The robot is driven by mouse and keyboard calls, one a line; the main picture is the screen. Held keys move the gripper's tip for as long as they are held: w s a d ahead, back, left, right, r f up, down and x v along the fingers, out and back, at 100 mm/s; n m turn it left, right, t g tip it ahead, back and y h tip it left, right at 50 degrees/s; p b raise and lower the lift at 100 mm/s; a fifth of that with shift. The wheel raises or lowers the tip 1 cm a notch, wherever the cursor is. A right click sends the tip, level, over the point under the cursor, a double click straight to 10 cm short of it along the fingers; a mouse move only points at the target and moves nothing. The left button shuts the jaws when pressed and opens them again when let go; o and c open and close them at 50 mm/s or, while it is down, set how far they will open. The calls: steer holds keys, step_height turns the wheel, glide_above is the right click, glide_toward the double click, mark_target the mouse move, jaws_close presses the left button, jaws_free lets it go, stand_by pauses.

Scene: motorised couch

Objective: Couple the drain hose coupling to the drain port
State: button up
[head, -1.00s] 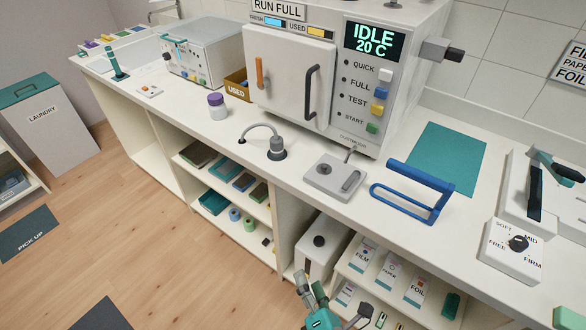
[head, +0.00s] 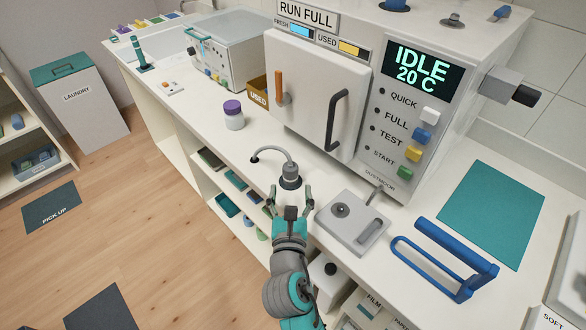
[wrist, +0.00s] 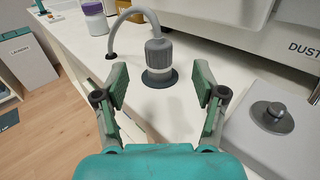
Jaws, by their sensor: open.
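The drain hose coupling (head: 290,174) is a grey ribbed cap with a paler collar, upright on a dark round base on the counter. A grey hose arches from its top to a small dark hole at left. It also shows in the wrist view (wrist: 159,52). My gripper (head: 292,196) is open and empty, facing the coupling from the counter's front side. In the wrist view the coupling appears centred between the fingertips (wrist: 161,84), a little beyond them and apart. A grey block with a round fitting (head: 341,210) stands to the right; I cannot tell if this fitting is the drain port.
The white machine (head: 318,90) stands behind, its door shut, its display reading IDLE 20 C. A purple-lidded jar (head: 233,117) stands to the left. A blue handled frame (head: 440,262) and teal mat (head: 490,213) lie to the right. Shelves are below the counter.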

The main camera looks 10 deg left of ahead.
mark_target(290, 173)
steer(key=w, duration=0.3)
steer(key=w+a, duration=0.1)
steer(key=w, duration=0.4)
steer(key=shift+w+a+f, duration=0.15)
steer(key=shift+w, duration=0.25)
steer(key=c, duration=1.3)
